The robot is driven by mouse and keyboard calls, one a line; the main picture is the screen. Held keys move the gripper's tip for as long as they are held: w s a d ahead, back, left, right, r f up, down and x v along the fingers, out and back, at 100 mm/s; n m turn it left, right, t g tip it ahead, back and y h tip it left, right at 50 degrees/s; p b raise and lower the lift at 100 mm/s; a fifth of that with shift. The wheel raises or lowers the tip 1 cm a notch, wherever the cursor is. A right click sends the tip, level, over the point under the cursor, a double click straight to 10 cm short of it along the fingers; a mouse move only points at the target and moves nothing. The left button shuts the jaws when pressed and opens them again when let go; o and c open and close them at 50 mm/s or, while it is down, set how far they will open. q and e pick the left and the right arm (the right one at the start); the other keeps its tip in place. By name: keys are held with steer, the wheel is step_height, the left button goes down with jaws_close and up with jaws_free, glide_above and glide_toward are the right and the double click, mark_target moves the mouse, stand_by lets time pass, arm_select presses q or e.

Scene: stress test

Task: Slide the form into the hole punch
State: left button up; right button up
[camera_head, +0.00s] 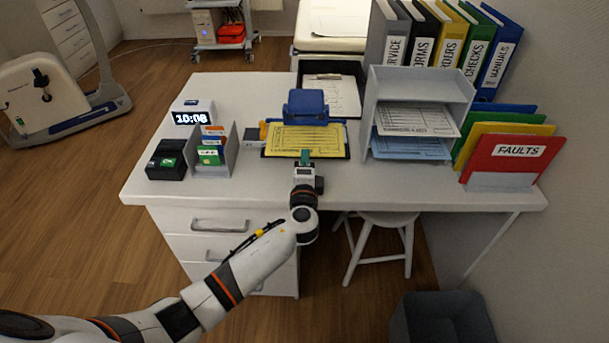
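The yellow form (290,139) lies flat on a dark board (268,155) near the middle of the desk, its printed side up. The blue hole punch (306,103) stands directly behind it, and the form's far edge meets or lies just in front of the punch. I cannot tell whether that edge is inside the slot. My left gripper (305,157) points away from me at the form's near edge, its teal fingertips overlapping that edge in view. The tips are too small to show whether they grip the paper. My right gripper is out of view.
A grey paper tray stack (420,88) and binders stand right of the form. A card holder (230,150), a black device (165,160) and a clock (194,117) are to the left. A clipboard (335,95) lies behind. The desk's front left (200,190) is clear.

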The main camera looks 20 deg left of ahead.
arm_select(q)
steer(key=v, duration=1.1)
steer(key=shift+r, duration=0.1)
steer(key=s+a+f+n+g+h+p, duration=0.1)
steer(key=s+a+f+g, duration=0.3)
steer(key=f, duration=0.7)
steer(key=s+d+f+n+g+h+p, duration=0.1)
steer(key=s+f+n+g, duration=0.15)
steer(key=s+f, duration=0.6)
steer(key=s+a+f+g+h+p, duration=0.1)
steer(key=s+a+f+g, duration=0.2)
steer(key=f, duration=1)
steer(key=s+f+n+g, duration=0.2)
steer(key=s+f+n, duration=0.1)
steer(key=s, duration=0.7)
steer(key=s+a+f+n+g+h+p, duration=0.1)
steer(key=s+f, duration=0.4)
steer(key=s, duration=0.6)
steer(key=s+f+n+g+h, duration=0.1)
steer(key=s+f+n+g, duration=0.3)
steer(key=s, duration=0.6)
steer(key=shift+s+a+f+n+p, duration=0.15)
steer(key=shift+a+f+n+p, duration=0.1)
steer(key=shift+f+n+p, duration=0.3)
steer(key=shift+c, duration=0.6)
